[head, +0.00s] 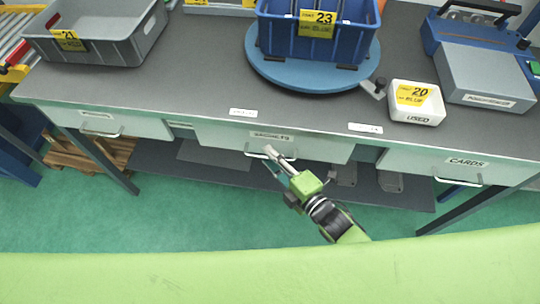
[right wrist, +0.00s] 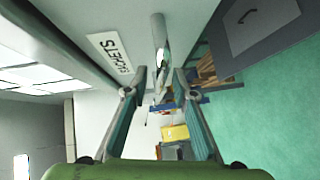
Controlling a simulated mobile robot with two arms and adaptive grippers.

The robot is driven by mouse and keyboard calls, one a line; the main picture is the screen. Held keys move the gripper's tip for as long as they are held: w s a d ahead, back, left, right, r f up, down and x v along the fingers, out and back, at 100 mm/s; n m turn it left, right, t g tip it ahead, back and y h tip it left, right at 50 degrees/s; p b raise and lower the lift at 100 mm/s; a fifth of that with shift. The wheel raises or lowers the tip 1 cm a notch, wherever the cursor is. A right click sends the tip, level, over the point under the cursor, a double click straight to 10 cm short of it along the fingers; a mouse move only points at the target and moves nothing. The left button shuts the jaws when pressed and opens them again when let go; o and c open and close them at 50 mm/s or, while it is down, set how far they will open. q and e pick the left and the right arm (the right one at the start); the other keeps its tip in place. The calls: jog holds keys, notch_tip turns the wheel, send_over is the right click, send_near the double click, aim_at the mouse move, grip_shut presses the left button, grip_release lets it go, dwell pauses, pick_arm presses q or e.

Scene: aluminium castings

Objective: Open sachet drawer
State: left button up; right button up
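The sachet drawer (head: 225,131), labelled SACHETS, is in the middle under the bench top in the head view. It looks shut, its front in line with the bench. Its label (right wrist: 110,53) and bar handle (right wrist: 160,38) show close up in the right wrist view. My right gripper (head: 272,160) is at this handle, below the label. In the right wrist view its two fingers (right wrist: 160,78) stand apart, with the handle in line with the gap; contact cannot be told. My left gripper is not in view.
A left drawer (head: 100,126) and the CARDS drawer (head: 420,162) flank it. A lower shelf (head: 415,195) lies beneath; the green floor is clear in front.

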jog(key=shift+w+a+f, duration=0.1)
jog(key=shift+w+a, duration=0.15)
jog(key=shift+w, duration=0.05)
grip_shut()
